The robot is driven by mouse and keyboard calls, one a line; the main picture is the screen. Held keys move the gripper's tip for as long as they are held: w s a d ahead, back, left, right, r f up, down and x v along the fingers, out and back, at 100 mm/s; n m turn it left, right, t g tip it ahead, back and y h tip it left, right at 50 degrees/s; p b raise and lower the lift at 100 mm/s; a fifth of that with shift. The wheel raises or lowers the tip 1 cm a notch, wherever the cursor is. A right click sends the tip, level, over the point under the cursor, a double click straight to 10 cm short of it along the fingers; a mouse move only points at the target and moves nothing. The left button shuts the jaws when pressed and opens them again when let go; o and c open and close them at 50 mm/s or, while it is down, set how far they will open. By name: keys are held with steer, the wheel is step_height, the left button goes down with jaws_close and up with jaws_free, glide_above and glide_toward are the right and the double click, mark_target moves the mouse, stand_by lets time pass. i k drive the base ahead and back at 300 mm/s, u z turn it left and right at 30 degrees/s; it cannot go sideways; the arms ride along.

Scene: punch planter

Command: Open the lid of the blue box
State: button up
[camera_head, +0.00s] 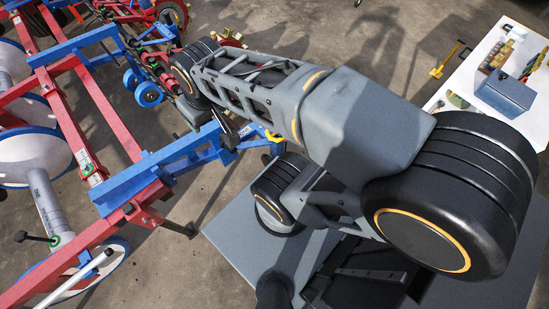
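The blue box (506,94) is a small blue-grey box on the white table at the far right. Its top looks flat and closed; the picture is too small to show a latch clearly. My arm crosses the middle of the view, with its wrist end at the upper left, far from the box. My gripper is mostly hidden behind and below that end. Only dark parts near the blue frame can be made out, and its fingers cannot be told apart.
The white table (462,86) also holds bottles (516,34) and other small items around the box. A yellow-handled tool (449,60) stands left of it. A red and blue farm machine (92,120) fills the left. Bare floor (340,40) lies between.

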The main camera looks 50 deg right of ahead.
mark_target(516, 92)
steer(key=z, duration=3.9)
steer(key=i, duration=1.15)
steer(key=u, duration=0.45)
steer(key=i, duration=1.25)
steer(key=u, duration=0.7)
